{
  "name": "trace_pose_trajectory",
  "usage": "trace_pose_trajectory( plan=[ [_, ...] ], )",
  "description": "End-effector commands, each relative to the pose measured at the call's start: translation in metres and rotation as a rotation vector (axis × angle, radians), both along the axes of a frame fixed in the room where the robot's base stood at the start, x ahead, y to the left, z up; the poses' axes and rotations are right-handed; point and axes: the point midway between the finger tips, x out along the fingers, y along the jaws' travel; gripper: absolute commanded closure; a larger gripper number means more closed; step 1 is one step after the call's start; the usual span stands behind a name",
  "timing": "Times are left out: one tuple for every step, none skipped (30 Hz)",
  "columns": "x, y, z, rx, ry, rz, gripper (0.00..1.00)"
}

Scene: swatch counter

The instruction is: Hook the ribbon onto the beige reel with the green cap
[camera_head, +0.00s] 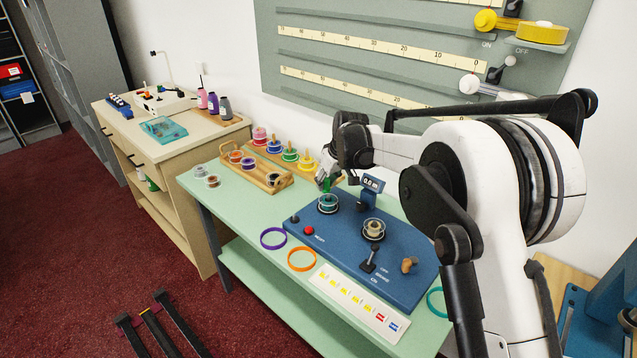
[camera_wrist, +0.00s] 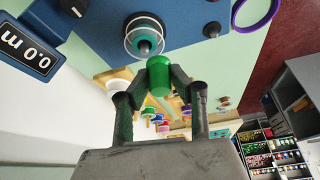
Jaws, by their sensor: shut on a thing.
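My gripper (camera_head: 327,182) is shut on a green cap (camera_wrist: 160,76), a small cylinder between the two dark fingertips in the wrist view. It holds the cap just above and behind a clear-flanged reel wound with teal ribbon (camera_head: 328,203), which sits on the blue machine (camera_head: 340,238). The teal reel shows beyond the cap in the wrist view (camera_wrist: 143,38), with a grey post at its centre. A beige reel (camera_head: 374,229) stands on the machine to the right and nearer, without a green cap on it. I cannot make out a loose ribbon end.
A display (camera_head: 372,184) reading 0.0 m stands close behind the reels. A black lever (camera_head: 369,260), a tan knob (camera_head: 408,265) and a red button (camera_head: 309,230) rise from the machine. Purple (camera_head: 274,238) and orange (camera_head: 302,259) rings lie in front. Wooden racks (camera_head: 262,170) hold coloured reels.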

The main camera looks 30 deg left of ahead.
Motion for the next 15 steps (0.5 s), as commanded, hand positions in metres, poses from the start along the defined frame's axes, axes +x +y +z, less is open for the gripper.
trace_pose_trajectory(
  plan=[
    [0.000,0.000,-0.004,0.000,0.000,0.000,0.90],
    [0.000,0.000,-0.005,0.000,0.000,0.000,0.90],
    [0.000,0.000,-0.008,0.000,0.000,0.000,0.90],
    [0.000,0.000,-0.011,0.000,0.000,0.000,0.90],
    [0.000,0.000,-0.013,0.000,0.000,0.000,0.90],
    [0.000,0.000,-0.017,0.000,0.000,0.000,0.90],
    [0.000,0.000,-0.020,0.000,0.000,0.000,0.90],
    [0.000,0.000,-0.022,0.000,0.000,0.000,0.90],
    [0.000,0.000,-0.026,0.000,0.000,0.000,0.90],
    [0.000,0.000,-0.029,0.000,0.000,0.000,0.90],
    [0.000,0.000,-0.031,0.000,0.000,0.000,0.90],
    [0.000,0.000,-0.035,0.000,0.000,0.000,0.90],
    [0.000,0.001,-0.037,0.000,0.000,0.000,0.90],
    [0.000,0.000,-0.039,0.000,0.000,0.000,0.90],
    [0.000,0.000,-0.041,0.000,0.000,0.000,0.90]
  ],
)
